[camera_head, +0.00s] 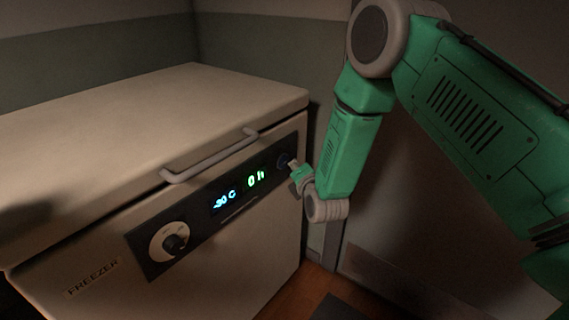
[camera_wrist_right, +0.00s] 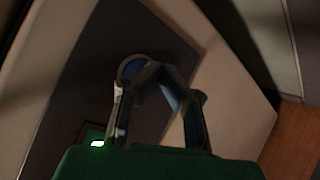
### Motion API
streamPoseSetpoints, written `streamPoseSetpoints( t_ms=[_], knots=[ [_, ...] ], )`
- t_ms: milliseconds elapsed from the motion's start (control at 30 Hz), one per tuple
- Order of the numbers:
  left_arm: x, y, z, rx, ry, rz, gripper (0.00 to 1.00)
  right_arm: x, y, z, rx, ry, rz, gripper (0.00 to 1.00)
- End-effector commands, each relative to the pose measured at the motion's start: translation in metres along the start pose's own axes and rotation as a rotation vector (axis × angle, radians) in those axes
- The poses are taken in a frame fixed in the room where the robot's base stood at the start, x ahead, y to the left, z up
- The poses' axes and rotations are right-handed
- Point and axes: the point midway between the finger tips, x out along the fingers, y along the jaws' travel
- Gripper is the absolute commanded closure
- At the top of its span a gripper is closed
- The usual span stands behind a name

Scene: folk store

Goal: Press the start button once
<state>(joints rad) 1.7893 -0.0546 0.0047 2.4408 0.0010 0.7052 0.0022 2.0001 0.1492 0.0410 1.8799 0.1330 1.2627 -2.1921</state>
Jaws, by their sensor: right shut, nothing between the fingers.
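The start button (camera_head: 283,160) is a round, dark blue button at the right end of the black control panel (camera_head: 236,204) on the freezer front. My right gripper (camera_head: 292,166) is shut and empty, with its tips at or very near the button; I cannot tell whether they touch. My left gripper is not in view.
The white chest freezer (camera_head: 160,110) has its lid closed and a grey handle (camera_head: 210,157) in front. The panel carries a dial (camera_head: 172,241), a blue display (camera_head: 223,200) reading about -30 C and a green display (camera_head: 256,178). Walls stand behind and right.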

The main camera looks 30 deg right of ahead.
Motion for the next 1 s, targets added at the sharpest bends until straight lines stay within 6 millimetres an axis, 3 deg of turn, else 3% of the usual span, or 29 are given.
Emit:
streamPoseSetpoints(
  t_ms=[1000],
  knots=[
    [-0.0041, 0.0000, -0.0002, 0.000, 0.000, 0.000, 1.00, 0.0088, 0.0067, -0.0046, -0.001, 0.000, 0.000, 1.00]
  ],
)
